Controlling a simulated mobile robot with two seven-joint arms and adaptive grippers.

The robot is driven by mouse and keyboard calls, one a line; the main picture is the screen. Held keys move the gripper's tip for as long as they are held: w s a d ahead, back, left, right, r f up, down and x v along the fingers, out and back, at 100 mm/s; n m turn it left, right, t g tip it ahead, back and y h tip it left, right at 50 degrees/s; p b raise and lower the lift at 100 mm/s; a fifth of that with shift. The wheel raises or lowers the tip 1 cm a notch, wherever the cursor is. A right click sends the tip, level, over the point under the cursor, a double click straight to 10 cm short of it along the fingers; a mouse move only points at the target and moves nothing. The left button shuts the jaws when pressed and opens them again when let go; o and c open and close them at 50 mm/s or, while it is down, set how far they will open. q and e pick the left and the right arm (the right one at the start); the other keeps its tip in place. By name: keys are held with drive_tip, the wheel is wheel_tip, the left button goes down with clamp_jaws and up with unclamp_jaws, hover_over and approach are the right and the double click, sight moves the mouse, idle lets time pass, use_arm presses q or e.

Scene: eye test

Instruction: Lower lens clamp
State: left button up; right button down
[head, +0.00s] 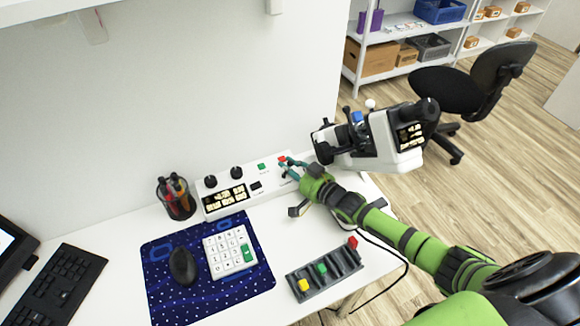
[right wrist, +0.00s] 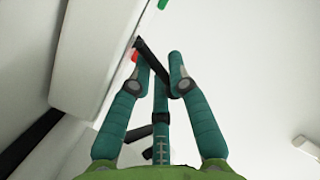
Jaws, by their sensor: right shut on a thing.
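My right gripper (head: 290,168) reaches in from the right to the right end of a white control box (head: 240,193) at the wall. It is shut on a thin black lever (right wrist: 152,62), which slants between the teal fingertips (right wrist: 160,64) in the right wrist view. The lever's far end lies at the white box's edge, near a red part (right wrist: 135,28). The fingers largely hide the lever in the head view. A white lens instrument (head: 378,142) with black parts stands right of the gripper; I cannot tell which part is its lens clamp. My left gripper is not in view.
A pen cup (head: 176,198) stands left of the box. A blue mat (head: 165,300) holds a mouse (head: 182,266) and a keypad (head: 230,251). A grey tray (head: 325,272) with coloured blocks lies in front of my right arm. A cable hangs over the desk's right edge.

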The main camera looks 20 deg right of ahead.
drive_tip(key=shift+s+f, duration=0.2)
drive_tip(key=shift+f, duration=0.25)
drive_tip(key=c, duration=1.2)
unclamp_jaws()
drive_tip(key=shift+r, duration=0.1)
